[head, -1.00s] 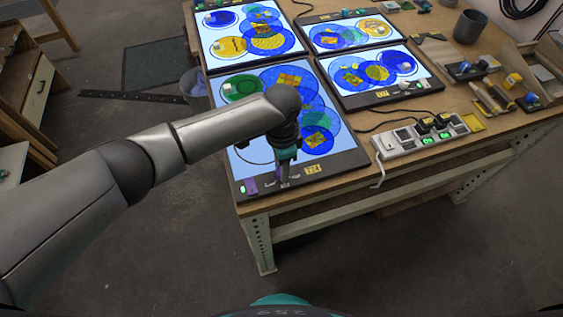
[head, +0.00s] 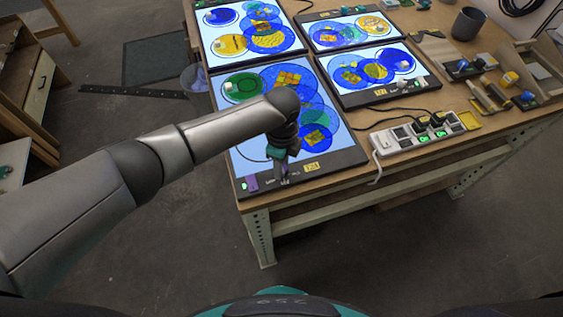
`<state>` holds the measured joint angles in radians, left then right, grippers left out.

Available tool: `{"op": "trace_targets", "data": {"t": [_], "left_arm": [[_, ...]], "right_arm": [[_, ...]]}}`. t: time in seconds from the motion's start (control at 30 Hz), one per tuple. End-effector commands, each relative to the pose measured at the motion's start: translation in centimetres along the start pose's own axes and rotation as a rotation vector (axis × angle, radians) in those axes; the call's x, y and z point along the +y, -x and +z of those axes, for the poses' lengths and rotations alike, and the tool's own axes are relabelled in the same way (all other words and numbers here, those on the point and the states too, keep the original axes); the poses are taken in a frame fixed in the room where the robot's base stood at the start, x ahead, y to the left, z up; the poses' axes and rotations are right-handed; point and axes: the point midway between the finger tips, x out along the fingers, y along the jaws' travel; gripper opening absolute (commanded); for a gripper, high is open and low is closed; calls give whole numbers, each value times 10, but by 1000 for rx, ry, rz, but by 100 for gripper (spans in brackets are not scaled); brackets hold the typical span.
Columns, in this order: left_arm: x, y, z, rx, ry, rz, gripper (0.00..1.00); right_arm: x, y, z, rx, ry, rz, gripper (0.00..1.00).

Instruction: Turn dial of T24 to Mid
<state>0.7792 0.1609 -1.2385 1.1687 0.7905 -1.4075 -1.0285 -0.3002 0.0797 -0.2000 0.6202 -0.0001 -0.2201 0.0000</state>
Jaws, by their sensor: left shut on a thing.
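The light panel with the yellow T24 label (head: 312,167) lies at the front left of the table, lit white with blue, green and yellow glass circles on it. The label reads as T24 only faintly. My left gripper (head: 284,177) points down at the panel's dark front edge, left of the label. It is shut on the small dial there, which the fingers mostly hide, so its setting cannot be read. A green light and a purple patch (head: 250,184) show left of the gripper. My right gripper is not in view.
Other lit panels (head: 375,72) lie behind. A power strip (head: 420,134) with plugs and cables lies right of the T24 panel. A grey cup (head: 467,23), trays and tools (head: 490,93) stand at the right. The table's front edge (head: 330,191) is close to the gripper.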

Motion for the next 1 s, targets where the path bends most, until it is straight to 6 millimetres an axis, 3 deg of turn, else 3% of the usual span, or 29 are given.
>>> {"op": "trace_targets", "data": {"t": [0.6,0.63,0.87,1.0], "left_arm": [[0,0,-1,1,-39,-1,0],[0,0,-1,1,-39,-1,40],[0,0,-1,1,-39,0,66],[0,0,0,1,-38,0,66]], "right_arm": [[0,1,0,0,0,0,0],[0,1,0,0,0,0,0],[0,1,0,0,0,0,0],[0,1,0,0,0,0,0]]}}
